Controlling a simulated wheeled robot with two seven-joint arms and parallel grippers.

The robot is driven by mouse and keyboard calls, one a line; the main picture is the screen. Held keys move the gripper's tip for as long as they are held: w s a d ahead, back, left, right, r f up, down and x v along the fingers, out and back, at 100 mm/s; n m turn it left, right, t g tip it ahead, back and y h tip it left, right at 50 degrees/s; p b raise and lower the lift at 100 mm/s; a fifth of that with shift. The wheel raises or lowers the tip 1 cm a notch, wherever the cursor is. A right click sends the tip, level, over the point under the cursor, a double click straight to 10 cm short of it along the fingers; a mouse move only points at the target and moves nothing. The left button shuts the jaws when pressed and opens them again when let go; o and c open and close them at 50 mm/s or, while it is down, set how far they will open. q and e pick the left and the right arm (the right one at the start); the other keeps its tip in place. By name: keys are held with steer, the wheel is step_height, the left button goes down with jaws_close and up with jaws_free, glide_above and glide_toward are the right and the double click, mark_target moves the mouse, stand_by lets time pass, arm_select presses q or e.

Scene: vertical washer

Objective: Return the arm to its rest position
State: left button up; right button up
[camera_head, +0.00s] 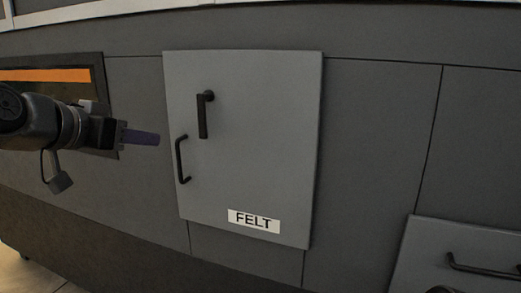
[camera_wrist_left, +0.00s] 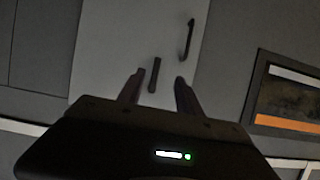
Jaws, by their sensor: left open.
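My left gripper (camera_head: 142,137) comes in from the left in the head view, in front of the dark machine front and just left of the FELT door. In the left wrist view my left gripper (camera_wrist_left: 158,80) shows two fingers spread apart with nothing between them. The grey FELT door (camera_head: 258,150) looks closed and carries a dark lever handle (camera_head: 203,116) and a dark bracket handle (camera_head: 181,160). Both handles also show beyond the fingertips in the left wrist view. My right gripper is not clearly seen.
A panel with an orange stripe (camera_head: 45,75) lies behind my left arm. Another grey door (camera_head: 450,250) with a dark bar handle (camera_head: 485,269) is at the lower right. A small dark part shows at the bottom edge there. The flat panel right of the FELT door is clear.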

arm_select(q)
steer(key=w+d+f+n+y+p, duration=0.1)
steer(key=w+d+f+n, duration=0.1)
steer(key=w+f, duration=0.45)
steer(key=w+d+f+n, duration=0.15)
steer(key=w+f, duration=0.25)
steer(key=f, duration=0.6)
steer(key=s+d+f+n+g+p, duration=0.1)
steer(key=s+d+f+g, duration=0.1)
steer(key=f, duration=1.1)
steer(key=s+d+f+n+g+p, duration=0.1)
steer(key=s+d+f, duration=0.15)
steer(key=f, duration=1.05)
steer(key=s+d+f+g+p, duration=0.2)
steer(key=s+d+f+g, duration=0.2)
steer(key=s+f, duration=1)
steer(key=s+d+f+g+p, duration=0.1)
steer(key=s+d+f+g, duration=0.1)
steer(key=s+f, duration=0.3)
steer(key=s+d+f+g+p, duration=0.1)
steer(key=s+f+g, duration=0.2)
steer(key=s, duration=1.1)
step_height(320, 180, down, 3)
steer(key=shift+d+f+n, duration=0.1)
steer(key=shift+d+n, duration=0.25)
steer(key=shift+d, duration=0.05)
